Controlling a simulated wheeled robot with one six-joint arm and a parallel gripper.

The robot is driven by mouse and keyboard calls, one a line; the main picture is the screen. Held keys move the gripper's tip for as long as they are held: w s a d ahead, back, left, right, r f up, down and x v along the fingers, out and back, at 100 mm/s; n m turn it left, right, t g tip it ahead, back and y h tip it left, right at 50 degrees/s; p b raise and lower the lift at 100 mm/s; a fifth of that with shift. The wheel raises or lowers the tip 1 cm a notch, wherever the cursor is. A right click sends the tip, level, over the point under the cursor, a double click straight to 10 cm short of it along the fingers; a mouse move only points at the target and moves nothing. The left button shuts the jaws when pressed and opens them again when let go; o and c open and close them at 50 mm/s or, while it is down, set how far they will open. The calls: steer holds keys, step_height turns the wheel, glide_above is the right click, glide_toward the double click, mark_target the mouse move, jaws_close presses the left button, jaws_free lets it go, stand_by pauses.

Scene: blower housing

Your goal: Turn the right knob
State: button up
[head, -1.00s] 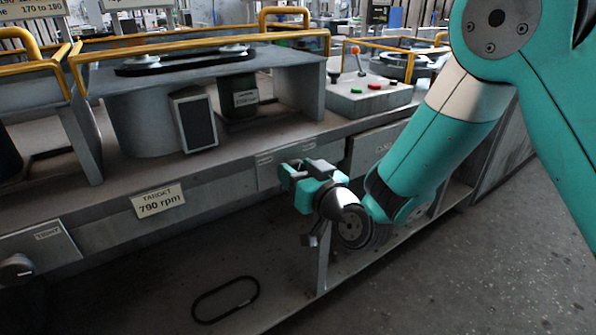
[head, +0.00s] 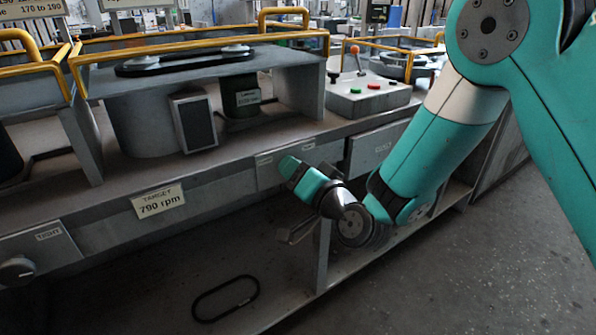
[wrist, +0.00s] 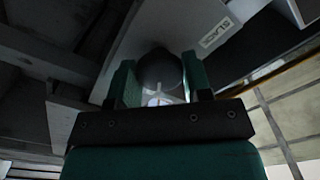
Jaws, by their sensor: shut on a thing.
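My gripper (head: 291,168) is at a grey panel (head: 268,172) on the front of the bench, right of the 790 rpm sign. In the wrist view, a dark round knob (wrist: 160,68) sits between the two green fingers, and my gripper is shut on it. The gripper looks rolled relative to the panel label (wrist: 217,33), which appears tilted. In the head view, my gripper hides this knob. Another dark knob (head: 17,270) is on a panel at the far left.
The TARGET 790 rpm sign (head: 158,201) hangs on the bench front. A black belt loop (head: 225,298) lies on the lower shelf. A control box (head: 368,97) with coloured buttons and a lever stands on the bench. The floor at the right is clear.

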steer(key=shift+f, duration=0.1)
stand_by(0.3)
steer(key=o, duration=0.9)
